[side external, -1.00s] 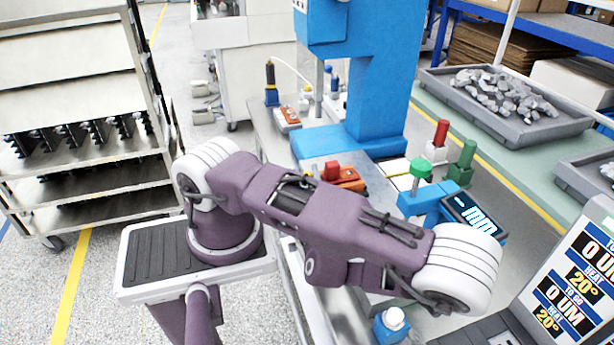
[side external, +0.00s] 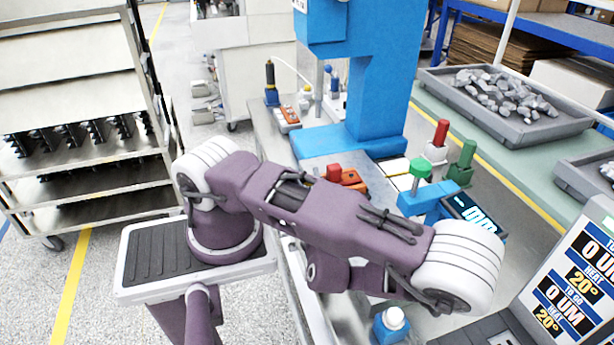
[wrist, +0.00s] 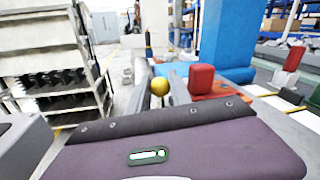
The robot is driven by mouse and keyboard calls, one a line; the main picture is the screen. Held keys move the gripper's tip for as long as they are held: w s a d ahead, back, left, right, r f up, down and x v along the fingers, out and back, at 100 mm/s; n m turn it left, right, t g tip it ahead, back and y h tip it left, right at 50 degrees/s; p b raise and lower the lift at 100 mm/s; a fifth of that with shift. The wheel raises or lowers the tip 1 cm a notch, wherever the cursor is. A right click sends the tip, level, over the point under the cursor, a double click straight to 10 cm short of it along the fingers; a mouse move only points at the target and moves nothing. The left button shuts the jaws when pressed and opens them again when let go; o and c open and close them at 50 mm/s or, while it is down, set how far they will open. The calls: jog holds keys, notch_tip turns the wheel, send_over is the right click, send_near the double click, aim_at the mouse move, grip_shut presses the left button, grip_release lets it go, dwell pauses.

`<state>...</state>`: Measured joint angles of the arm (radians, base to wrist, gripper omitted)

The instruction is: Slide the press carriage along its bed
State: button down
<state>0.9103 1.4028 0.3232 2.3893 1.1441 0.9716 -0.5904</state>
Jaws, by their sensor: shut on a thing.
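The blue press (side external: 385,95) stands upright behind my arm in the side view. An orange unit with a red block (side external: 334,172) sits in front of its base. The red block (wrist: 202,78) also shows right of centre in the wrist view. A yellow round knob (wrist: 160,86) stands between the two grey fingers of my gripper (wrist: 161,94), which look closed around what is under it. My arm hides the gripper in the side view. I cannot make out the full carriage or its bed.
A blue gauge with a display (side external: 474,214) and a green-knobbed post (side external: 420,169) stand to the right of the orange unit. Red (side external: 440,134) and green (side external: 466,154) posts stand behind them. A blue bottle-like object (side external: 391,325) is near the front. A wheeled rack (side external: 80,130) stands at left.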

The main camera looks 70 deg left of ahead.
jog(key=d, duration=2.1)
jog(key=shift+d, duration=0.15)
jog(key=c, duration=1.5)
grip_release()
jog(key=shift+o, duration=0.2)
jog(key=shift+d, duration=0.1)
jog(key=s+d, duration=0.1)
jog(key=d, duration=0.6)
jog(key=s+a+r+n+t+h, duration=0.1)
jog(key=a+r+n+h, duration=0.5)
jog(key=r+n+h, duration=0.2)
jog(key=s+a+r+n+t+h, duration=0.1)
jog(key=s+a+r+n+h, duration=0.1)
jog(key=a+r+n+h, duration=0.4)
notch_tip(320, 180, up, 5)
jog(key=n+h, duration=0.3)
jog(key=n, duration=0.1)
jog(key=shift+h, duration=0.3)
